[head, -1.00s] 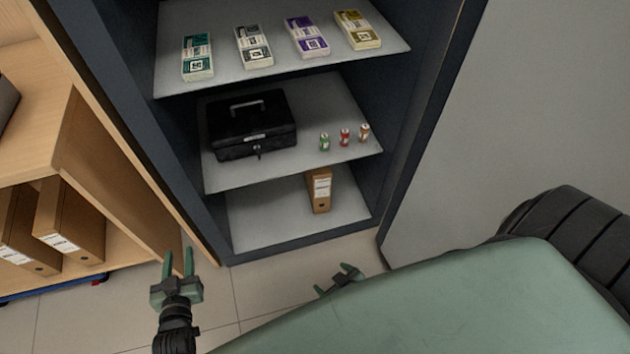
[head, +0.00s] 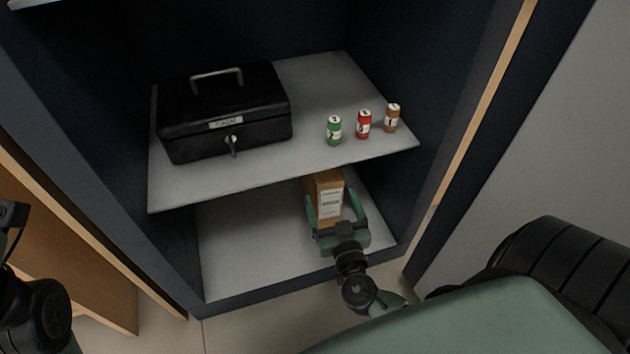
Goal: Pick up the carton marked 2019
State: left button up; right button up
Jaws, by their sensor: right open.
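A brown carton (head: 328,181) with a white label on its front stands upright on the bottom shelf of the dark cabinet. The print on the label is too small to read. My right gripper (head: 332,200) is open, with one finger at each side of the carton. I cannot tell whether the fingers touch it. The gripper's palm is in front of the carton and hides its lower part. My left arm shows at the left edge, with only a dark part of its gripper (head: 11,216) in view and its fingers not visible.
The middle shelf (head: 255,178) overhangs the carton's back. On it are a black cash box (head: 222,120) and a green (head: 334,131), a red (head: 363,125) and a brown (head: 392,118) roll. The bottom shelf (head: 240,250) is bare left of the carton. The cabinet's side walls stand close by.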

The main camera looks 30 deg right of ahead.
jog(key=x, duration=0.5)
jog(key=r+x, duration=0.1)
jog(key=x, duration=0.2)
jog(key=shift+r, duration=0.1)
grip_shut()
jog(key=shift+r, duration=0.15)
